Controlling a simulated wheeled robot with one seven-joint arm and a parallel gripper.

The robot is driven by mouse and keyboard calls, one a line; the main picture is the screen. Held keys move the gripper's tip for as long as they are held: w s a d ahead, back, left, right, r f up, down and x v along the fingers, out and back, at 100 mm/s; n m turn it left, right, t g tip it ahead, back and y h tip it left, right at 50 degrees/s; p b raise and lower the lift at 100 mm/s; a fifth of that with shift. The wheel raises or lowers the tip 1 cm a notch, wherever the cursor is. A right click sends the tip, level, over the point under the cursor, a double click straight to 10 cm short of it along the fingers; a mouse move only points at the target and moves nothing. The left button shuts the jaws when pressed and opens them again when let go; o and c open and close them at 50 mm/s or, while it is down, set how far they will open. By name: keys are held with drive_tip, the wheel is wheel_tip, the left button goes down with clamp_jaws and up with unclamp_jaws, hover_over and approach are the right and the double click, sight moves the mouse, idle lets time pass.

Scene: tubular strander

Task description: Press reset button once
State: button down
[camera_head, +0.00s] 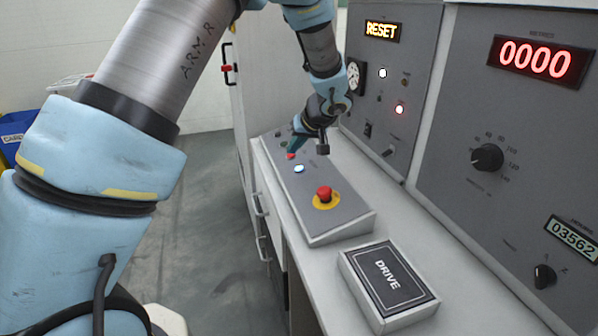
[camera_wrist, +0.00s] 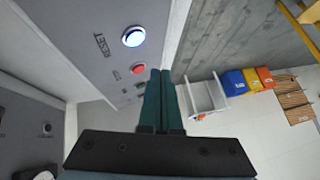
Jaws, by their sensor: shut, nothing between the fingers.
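The reset button is a round, white-lit button (camera_head: 299,168) on the sloped grey control box. It also shows in the wrist view (camera_wrist: 133,37), beside a printed RESET label (camera_wrist: 103,45). My gripper (camera_head: 292,150) is shut and empty, with its green fingers pointing down at the box, beyond the lit button. In the wrist view the fingertips (camera_wrist: 160,72) are beside a red button (camera_wrist: 138,69), below and right of the lit one. The fingertips are apart from the lit button. I cannot tell whether they touch the red one.
A red mushroom button on a yellow ring (camera_head: 324,195) stands on the near part of the box. A DRIVE box (camera_head: 388,283) sits on the bench. The upright panel has a lit RESET display (camera_head: 382,30) and a red 0000 counter (camera_head: 540,60).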

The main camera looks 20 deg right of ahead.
sight(298, 171)
drive_tip(key=f+b, duration=0.1)
drive_tip(key=f, duration=0.1)
drive_tip(key=d+f+b, duration=0.1)
drive_tip(key=f+b, duration=0.1)
drive_tip(key=shift+s, duration=0.1)
drive_tip(key=shift+r, duration=0.1)
drive_tip(key=shift+d+f+b, duration=0.25)
drive_tip(key=shift+f+b, duration=0.5)
drive_tip(key=shift+b, duration=0.65)
idle(2.2)
drive_tip(key=shift+r, duration=0.1)
idle(0.4)
drive_tip(key=shift+a+r, duration=0.25)
drive_tip(key=shift+r, duration=0.4)
drive_tip(key=r, duration=0.2)
drive_tip(key=a+r+p, duration=0.1)
drive_tip(key=r, duration=0.1)
drive_tip(key=shift+a+r, duration=0.15)
drive_tip(key=shift+r, duration=0.25)
idle(0.5)
